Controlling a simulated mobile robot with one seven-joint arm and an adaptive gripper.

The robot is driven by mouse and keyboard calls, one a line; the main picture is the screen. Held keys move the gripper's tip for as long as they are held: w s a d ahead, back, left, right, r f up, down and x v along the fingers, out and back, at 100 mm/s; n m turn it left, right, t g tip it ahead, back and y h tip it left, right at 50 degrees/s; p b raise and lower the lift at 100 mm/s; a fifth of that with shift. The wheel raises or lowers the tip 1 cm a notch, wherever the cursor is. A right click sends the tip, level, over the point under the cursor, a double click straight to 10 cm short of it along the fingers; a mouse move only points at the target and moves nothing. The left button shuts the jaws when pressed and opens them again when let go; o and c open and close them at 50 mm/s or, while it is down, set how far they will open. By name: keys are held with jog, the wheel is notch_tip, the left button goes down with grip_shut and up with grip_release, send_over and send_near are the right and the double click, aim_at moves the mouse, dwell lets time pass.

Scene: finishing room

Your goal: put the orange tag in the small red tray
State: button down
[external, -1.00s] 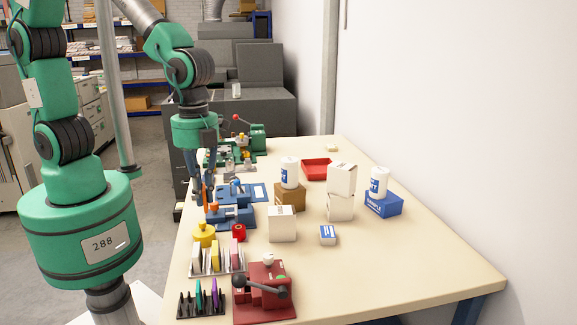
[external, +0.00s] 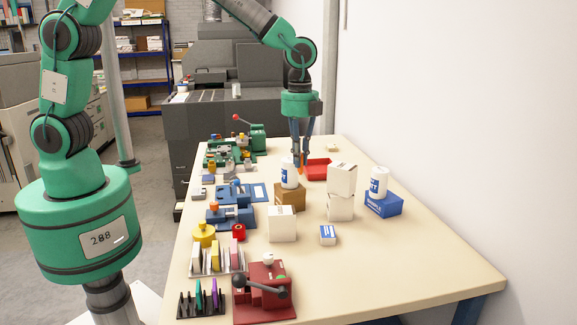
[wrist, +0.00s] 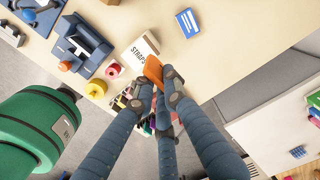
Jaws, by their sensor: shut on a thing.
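My gripper (external: 302,164) is shut on the orange tag (wrist: 153,71), which sticks out from between the fingertips in the wrist view. In the external view only a small sliver of orange shows at the fingertips. The small red tray (external: 319,170) lies on the table, just right of the fingertips in that view. The tag appears at the tray's left edge; I cannot tell its exact height or whether it is over the tray. The tray cannot be made out in the wrist view.
A white bottle (external: 289,173) on a brown box (external: 290,196) stands close in front of my gripper. Stacked white boxes (external: 341,180) stand right of it, and another bottle on a blue box (external: 384,203) beyond. Fixtures line the table's left side.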

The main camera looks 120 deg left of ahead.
jog(key=s+a, duration=0.2)
jog(key=a, duration=1.2)
jog(key=p, duration=0.3)
send_over(313, 172)
notch_tip(313, 172, down, 7)
jog(key=shift+w+d+f, duration=0.1)
jog(key=shift+d+f, duration=0.05)
jog(key=shift+f, duration=2.4)
jog(key=shift+f, duration=3.1)
jog(key=shift+f, duration=1.85)
